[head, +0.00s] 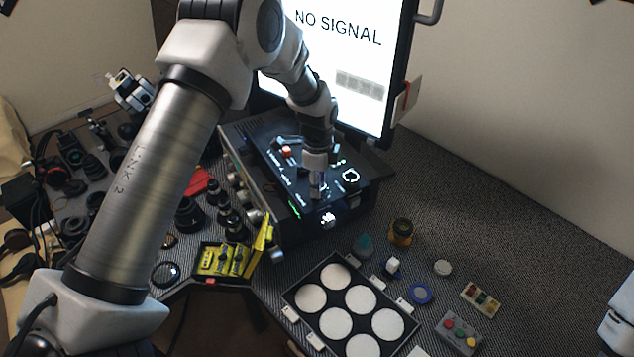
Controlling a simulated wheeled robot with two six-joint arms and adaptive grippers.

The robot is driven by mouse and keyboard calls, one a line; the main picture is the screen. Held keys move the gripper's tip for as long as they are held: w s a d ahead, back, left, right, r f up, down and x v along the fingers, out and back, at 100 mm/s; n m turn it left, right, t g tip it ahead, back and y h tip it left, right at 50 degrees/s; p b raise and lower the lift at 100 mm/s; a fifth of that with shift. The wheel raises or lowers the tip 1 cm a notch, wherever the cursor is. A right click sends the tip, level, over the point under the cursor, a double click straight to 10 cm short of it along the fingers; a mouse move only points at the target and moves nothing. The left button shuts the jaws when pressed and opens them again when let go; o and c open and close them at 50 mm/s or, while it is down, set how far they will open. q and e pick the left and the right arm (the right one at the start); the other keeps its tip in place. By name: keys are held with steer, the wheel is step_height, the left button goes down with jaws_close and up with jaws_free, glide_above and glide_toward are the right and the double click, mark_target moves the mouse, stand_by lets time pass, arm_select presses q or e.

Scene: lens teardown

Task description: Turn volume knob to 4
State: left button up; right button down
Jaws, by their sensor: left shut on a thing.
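The black control box (345,213) sits on the desk in front of the monitor, with small knobs, an orange button and lit labels on its top panel. My left arm reaches over from the left. My left gripper (318,188) points down at the near part of that panel and is shut on a small knob there, which the fingers mostly hide. I take it as the volume knob; its label and number marks are too small to read. Of my right arm, only a white piece shows at the right edge; its gripper is out of view.
The monitor (345,60) reading "NO SIGNAL" stands close behind the box. Lenses (188,214) and a yellow-edged tool case (222,260) lie to the left. A black tray with white discs (290,297) lies in front, with small parts and a button box (458,335) to its right.

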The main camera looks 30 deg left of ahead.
arm_select(q)
steer(key=shift+s+f, duration=0.1)
steer(key=shift+f, duration=0.05)
stand_by(0.3)
steer(key=o, duration=1.1)
steer(key=shift+d, duration=0.1)
steer(key=shift+o, duration=0.2)
steer(key=shift+d, duration=0.1)
arm_select(e)
steer(key=shift+d, duration=0.1)
arm_select(q)
steer(key=shift+r, duration=0.2)
step_height(320, 180, up, 12)
steer(key=shift+w+f, duration=0.15)
steer(key=shift+w, duration=0.05)
